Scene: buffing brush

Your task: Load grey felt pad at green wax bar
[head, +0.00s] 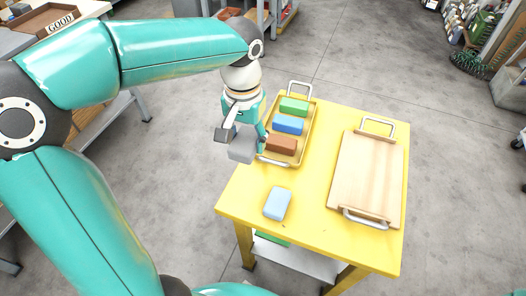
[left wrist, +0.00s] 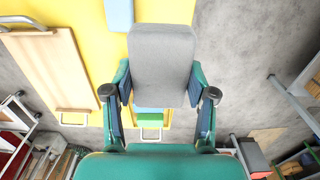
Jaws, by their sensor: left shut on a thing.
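My left gripper (head: 245,136) is shut on the grey felt pad (head: 240,151). In the head view the pad shows at the table's left edge, beside the near left corner of the yellow tray. In the left wrist view the pad (left wrist: 162,55) sits between the two fingers and covers part of the tray. The green wax bar (head: 294,106) lies at the far end of the tray (head: 313,122), apart from the pad; green also shows below the pad in the left wrist view (left wrist: 150,115). My right gripper is not in view.
A blue bar (head: 288,124) and a brown bar (head: 281,145) share the tray. A light blue pad (head: 277,203) lies on the yellow table (head: 310,225). A wooden board with metal handles (head: 367,178) lies at the right.

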